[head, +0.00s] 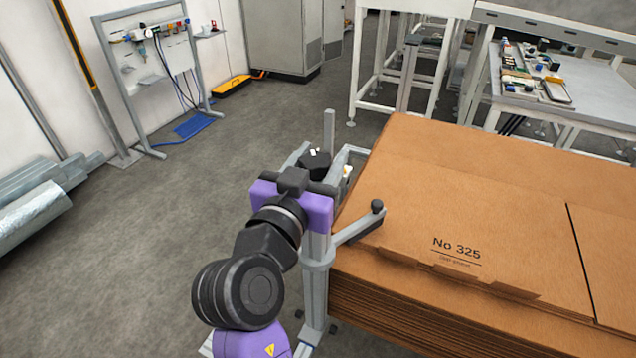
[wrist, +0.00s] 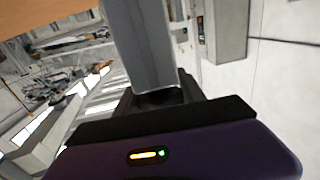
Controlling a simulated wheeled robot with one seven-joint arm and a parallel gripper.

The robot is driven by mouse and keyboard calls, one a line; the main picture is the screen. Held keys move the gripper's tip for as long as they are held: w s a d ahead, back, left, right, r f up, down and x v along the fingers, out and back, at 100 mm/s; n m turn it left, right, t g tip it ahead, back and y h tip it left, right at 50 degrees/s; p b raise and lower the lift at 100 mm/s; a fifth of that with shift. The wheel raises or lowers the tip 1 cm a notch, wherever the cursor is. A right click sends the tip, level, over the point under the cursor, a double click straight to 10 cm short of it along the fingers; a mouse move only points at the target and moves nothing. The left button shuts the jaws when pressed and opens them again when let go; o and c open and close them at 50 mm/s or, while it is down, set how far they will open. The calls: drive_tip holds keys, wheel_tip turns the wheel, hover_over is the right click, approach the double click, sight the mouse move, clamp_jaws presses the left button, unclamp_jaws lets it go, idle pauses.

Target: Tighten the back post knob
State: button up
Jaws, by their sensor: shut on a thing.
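The back post knob (head: 315,163) is black with a small white mark on top, and sits beside a grey upright post (head: 329,130) at the left edge of the cardboard stack. My purple and black gripper (head: 309,176) reaches it from the near side and is shut on it.
A stack of brown cardboard (head: 480,215) marked "No 325" fills the right. A nearer grey post (head: 315,285) carries a side arm with a small black knob (head: 377,206), close to my gripper. A workbench (head: 600,95) stands behind.

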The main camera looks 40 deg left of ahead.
drive_tip(key=m+h+b, duration=0.1)
drive_tip(key=h+b, duration=0.1)
drive_tip(key=m+h+b, duration=0.2)
drive_tip(key=b, duration=0.1)
drive_tip(key=m+h+b, duration=0.1)
drive_tip(key=h+b, duration=0.1)
drive_tip(key=shift+w+d+f+t+h, duration=0.1)
drive_tip(key=shift+d+f+t+h, duration=0.2)
drive_tip(key=shift+d+t+h, duration=0.1)
drive_tip(key=m+h+b, duration=0.2)
drive_tip(key=h, duration=0.1)
drive_tip(key=m+g+h+b, duration=0.1)
drive_tip(key=shift+d+r+h, duration=0.2)
drive_tip(key=shift+d+h, duration=0.1)
drive_tip(key=shift+d, duration=0.05)
drive_tip(key=shift+m+h+b, duration=0.3)
drive_tip(key=shift+m, duration=0.1)
drive_tip(key=o, duration=1.4)
drive_tip(key=shift+c, duration=0.2)
drive_tip(key=v, duration=0.8)
